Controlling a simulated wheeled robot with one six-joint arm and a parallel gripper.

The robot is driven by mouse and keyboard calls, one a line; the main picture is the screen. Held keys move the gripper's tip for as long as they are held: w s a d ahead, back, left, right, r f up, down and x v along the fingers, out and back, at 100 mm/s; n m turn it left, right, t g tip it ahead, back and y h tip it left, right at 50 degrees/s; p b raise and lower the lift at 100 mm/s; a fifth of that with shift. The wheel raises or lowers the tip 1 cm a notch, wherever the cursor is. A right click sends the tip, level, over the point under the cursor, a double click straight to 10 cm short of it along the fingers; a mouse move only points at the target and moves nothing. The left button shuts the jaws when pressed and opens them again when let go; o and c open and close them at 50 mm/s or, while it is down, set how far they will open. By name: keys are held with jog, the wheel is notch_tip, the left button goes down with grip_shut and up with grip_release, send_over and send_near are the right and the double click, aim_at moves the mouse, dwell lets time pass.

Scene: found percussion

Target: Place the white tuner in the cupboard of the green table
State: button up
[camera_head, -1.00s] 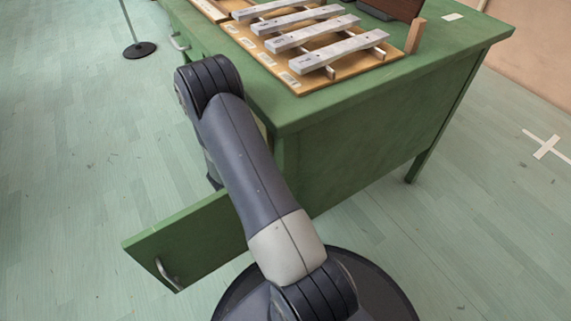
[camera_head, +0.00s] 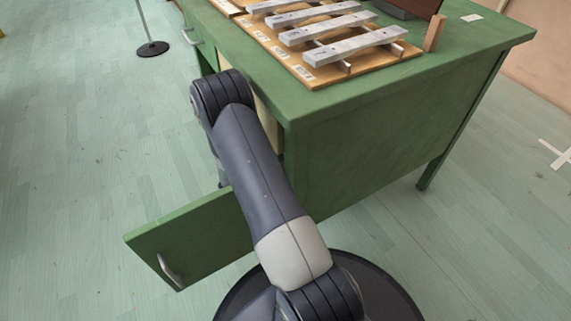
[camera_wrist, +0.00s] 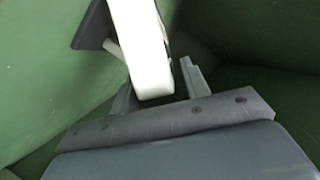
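The white tuner (camera_wrist: 147,50) is in the wrist view, with a dark part (camera_wrist: 92,27) at its left. It lies between green surfaces that look like the inside of the cupboard. My gripper (camera_wrist: 158,80) is open, with one finger on each side of the tuner's near end. A gap shows between the tuner and the right finger; contact at the left finger is unclear. In the head view the green table (camera_head: 385,135) has its cupboard door (camera_head: 190,242) swung open. My arm reaches in at the cupboard side and hides the gripper and tuner.
A xylophone with grey bars (camera_head: 335,45) lies on the tabletop, close to the near edge. A brown wooden block (camera_head: 434,33) stands at its right. A stand with a round black base (camera_head: 152,48) is on the floor at the back left. The left floor is clear.

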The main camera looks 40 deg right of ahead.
jog(key=shift+o, duration=0.3)
jog(key=shift+r, duration=0.15)
jog(key=shift+a+r+p, duration=0.15)
jog(key=shift+a+p, duration=0.1)
jog(key=shift+p, duration=0.05)
jog(key=p+v, duration=0.4)
jog(key=v, duration=0.7)
jog(key=shift+a, duration=0.3)
dwell(0.4)
